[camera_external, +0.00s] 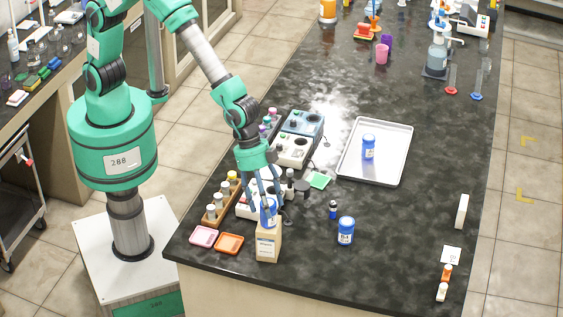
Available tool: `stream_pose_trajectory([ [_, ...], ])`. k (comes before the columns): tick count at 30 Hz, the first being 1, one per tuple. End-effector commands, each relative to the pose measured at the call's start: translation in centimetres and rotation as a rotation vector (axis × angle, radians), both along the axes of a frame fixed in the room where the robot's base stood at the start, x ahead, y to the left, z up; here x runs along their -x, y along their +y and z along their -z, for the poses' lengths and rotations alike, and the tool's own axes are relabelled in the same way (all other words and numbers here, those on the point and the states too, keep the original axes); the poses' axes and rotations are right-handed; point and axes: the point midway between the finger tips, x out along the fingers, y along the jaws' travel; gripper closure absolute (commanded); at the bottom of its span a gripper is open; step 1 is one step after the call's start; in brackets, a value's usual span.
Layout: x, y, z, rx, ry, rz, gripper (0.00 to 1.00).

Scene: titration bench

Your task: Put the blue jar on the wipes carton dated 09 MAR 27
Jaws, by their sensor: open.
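A blue jar (268,216) is at the top of a tan and white carton (267,246) near the bench's front edge. It looks upright and seems to rest on the carton, though the fingers partly cover it. The date on the carton is too small to read. My gripper (266,207) points down with its open fingers around this jar.
A wooden rack (214,213) of bottles and grey devices (293,150) stand behind. The bench's right front is mostly clear.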

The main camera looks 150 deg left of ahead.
Motion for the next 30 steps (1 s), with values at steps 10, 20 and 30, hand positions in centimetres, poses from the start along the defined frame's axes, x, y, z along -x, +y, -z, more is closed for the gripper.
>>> stream_pose_trajectory([
  [10, 0.4, -0.1, -1.7, -0.001, -0.003, 0.0, 0.38],
  [20, 2.3, -0.5, -6.4, -0.001, -0.003, 0.0, 0.38],
  [30, 4.1, -0.8, -10.5, 0.0, -0.002, 0.0, 0.38],
])
